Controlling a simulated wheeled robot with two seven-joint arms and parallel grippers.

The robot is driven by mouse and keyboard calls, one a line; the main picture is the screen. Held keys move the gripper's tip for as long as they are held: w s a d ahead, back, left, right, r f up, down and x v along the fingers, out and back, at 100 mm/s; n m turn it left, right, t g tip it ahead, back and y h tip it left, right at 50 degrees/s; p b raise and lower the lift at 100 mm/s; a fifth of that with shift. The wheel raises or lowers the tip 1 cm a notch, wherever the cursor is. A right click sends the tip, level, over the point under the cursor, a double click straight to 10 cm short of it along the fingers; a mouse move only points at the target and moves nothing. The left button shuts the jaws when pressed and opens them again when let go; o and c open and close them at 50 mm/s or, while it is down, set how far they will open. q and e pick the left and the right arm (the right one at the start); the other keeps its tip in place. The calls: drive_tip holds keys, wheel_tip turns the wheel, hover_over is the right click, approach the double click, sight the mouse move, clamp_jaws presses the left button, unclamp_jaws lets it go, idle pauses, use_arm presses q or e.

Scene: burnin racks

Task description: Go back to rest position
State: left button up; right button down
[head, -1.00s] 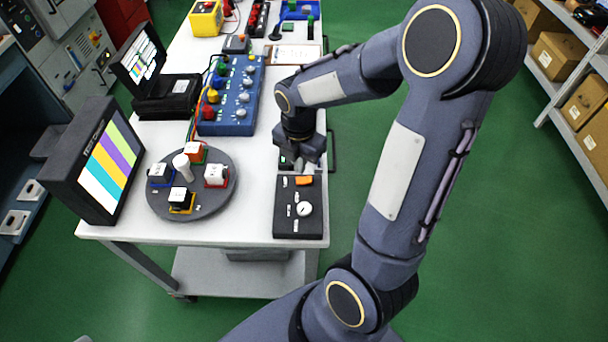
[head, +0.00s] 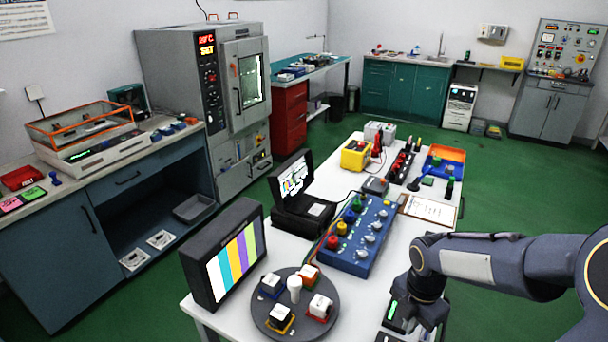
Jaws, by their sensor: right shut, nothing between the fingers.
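My right arm comes in from the right edge in the head view. Its gripper (head: 424,318) points down over the right front side of the white table (head: 222,322), with its fingers shut and nothing visible between them. A dark box with a small green display (head: 398,316) lies close beside the gripper and is partly hidden by it. I cannot tell whether they touch. My left gripper is not in view.
A round dark turntable (head: 262,318) with several coloured blocks, a colour-bar monitor (head: 232,258), an open laptop-like case (head: 300,205) and a blue knob panel (head: 362,240) stand on the table. A tall test chamber (head: 180,70) stands behind left. Green floor (head: 500,200) is free to the right.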

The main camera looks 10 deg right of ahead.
drive_tip(key=s+a+r+m+t+y, duration=0.2)
drive_tip(key=s+a+r+m, duration=0.3)
drive_tip(key=m, duration=0.6)
drive_tip(key=s+a+r+m+t+y, duration=0.1)
drive_tip(key=s+a+r+m+t, duration=0.2)
drive_tip(key=s+a+r+m, duration=0.2)
drive_tip(key=shift+s+a+r+m+t+y, duration=0.3)
drive_tip(key=shift+s+m, duration=1.35)
drive_tip(key=shift+m, duration=2.15)
drive_tip(key=shift+d+f, duration=0.15)
